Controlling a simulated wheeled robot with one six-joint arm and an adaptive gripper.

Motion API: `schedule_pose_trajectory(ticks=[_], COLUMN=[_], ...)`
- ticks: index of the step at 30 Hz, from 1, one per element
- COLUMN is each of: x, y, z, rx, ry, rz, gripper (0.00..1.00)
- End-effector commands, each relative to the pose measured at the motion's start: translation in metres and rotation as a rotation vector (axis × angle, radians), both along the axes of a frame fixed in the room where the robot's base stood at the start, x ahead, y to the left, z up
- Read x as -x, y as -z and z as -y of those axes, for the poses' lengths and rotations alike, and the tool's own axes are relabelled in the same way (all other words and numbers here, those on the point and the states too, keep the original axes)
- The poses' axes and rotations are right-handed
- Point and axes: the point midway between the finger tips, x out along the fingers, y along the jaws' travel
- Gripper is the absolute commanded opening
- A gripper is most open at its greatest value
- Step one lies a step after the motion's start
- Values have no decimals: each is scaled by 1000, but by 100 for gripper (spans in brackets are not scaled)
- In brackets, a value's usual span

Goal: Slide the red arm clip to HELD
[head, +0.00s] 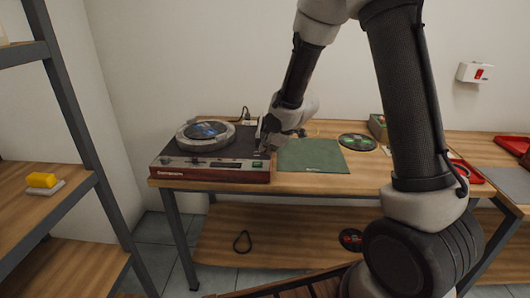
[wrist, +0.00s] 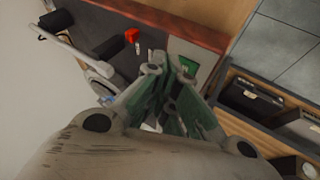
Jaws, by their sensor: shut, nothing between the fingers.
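The record player (head: 170,163) stands on the wooden table, with its platter and a dark-blue-centred disc (head: 207,130) on top. In the wrist view a small red piece (wrist: 132,36), which looks like the arm clip, is on the grey deck, and the pale tonearm (wrist: 75,50) runs to its left. No HELD marking can be read. My gripper (head: 270,147) is low over the right end of the player. In the wrist view its fingers (wrist: 168,72) are together and empty, apart from the red piece in the picture. In the head view my gripper hides the clip area.
A green sleeve (head: 312,156) lies right of the player, with a disc (head: 357,141) beyond it. A red tray (head: 465,173) is farther right. A shelf with a yellow block (head: 41,180) stands at left. Another disc (head: 351,239) is on the lower shelf.

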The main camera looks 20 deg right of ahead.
Motion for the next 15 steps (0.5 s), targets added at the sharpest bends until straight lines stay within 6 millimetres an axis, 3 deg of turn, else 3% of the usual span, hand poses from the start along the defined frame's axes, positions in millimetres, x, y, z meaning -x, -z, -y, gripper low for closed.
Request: schedule_pose_trajectory(ticks=[7,15], x=[22,32], y=[-32,-44], z=[9,12], rx=[-1,1], ry=[1,0], rz=[2,0], gripper=[0,0])
